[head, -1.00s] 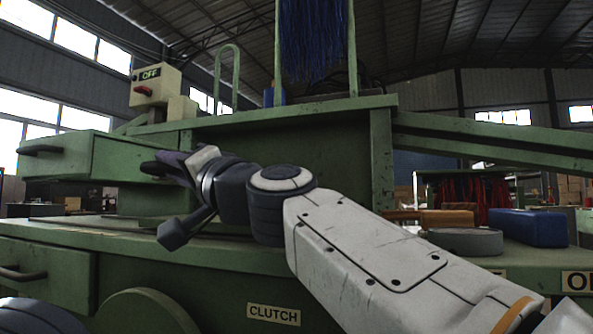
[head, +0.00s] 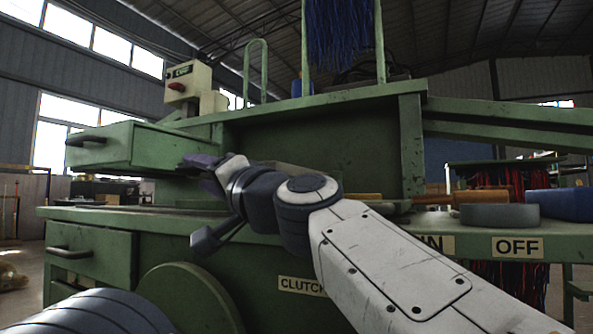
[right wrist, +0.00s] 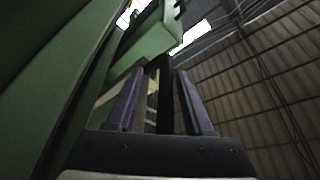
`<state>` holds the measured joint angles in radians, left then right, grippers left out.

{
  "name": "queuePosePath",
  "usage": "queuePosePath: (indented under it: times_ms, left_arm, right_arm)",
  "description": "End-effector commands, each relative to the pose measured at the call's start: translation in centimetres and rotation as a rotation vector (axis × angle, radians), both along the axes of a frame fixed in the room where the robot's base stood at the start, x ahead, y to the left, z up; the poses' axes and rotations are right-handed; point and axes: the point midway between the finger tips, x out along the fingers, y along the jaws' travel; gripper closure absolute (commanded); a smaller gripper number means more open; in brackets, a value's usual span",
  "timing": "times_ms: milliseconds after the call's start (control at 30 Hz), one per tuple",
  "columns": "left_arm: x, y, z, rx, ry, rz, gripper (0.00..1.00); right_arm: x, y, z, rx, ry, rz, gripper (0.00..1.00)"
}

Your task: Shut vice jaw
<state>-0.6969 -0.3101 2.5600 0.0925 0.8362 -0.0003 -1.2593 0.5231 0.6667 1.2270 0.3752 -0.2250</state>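A green box-shaped part (head: 155,146) with a dark handle on its left end juts out from the left of the green machine in the head view. No part is marked as the vice jaw, and I cannot tell for certain whether this is it. My right gripper (head: 203,164) is at the lower right of this part; contact is unclear. In the right wrist view its two purple fingers (right wrist: 160,100) stand apart, with the green part (right wrist: 150,40) beyond their tips. Nothing is clearly held between them. My left gripper is not in view.
A control box (head: 188,85) with a red switch stands above at the left. A lower drawer (head: 90,255) sits below the bench edge. Blue bristles (head: 338,35) hang above.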

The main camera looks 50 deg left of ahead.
Motion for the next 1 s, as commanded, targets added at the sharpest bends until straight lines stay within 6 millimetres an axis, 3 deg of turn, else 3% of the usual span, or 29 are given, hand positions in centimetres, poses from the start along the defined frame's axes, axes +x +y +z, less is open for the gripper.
queuePosePath:
  times_ms: [267,433,700,1000]
  left_arm:
    - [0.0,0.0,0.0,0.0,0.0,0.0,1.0]
    - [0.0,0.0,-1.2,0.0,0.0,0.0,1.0]
    - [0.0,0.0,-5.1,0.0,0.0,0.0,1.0]
    - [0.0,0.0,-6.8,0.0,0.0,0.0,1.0]
  right_arm:
    - [0.1,-0.2,0.3,0.007,-0.001,-0.004,0.48]
    - [0.2,-1.2,-0.2,0.008,0.0,-0.005,0.48]
    - [0.3,-5.8,-1.6,0.009,-0.001,-0.006,0.48]
    - [0.4,-9.9,-2.3,0.005,-0.001,-0.004,0.48]
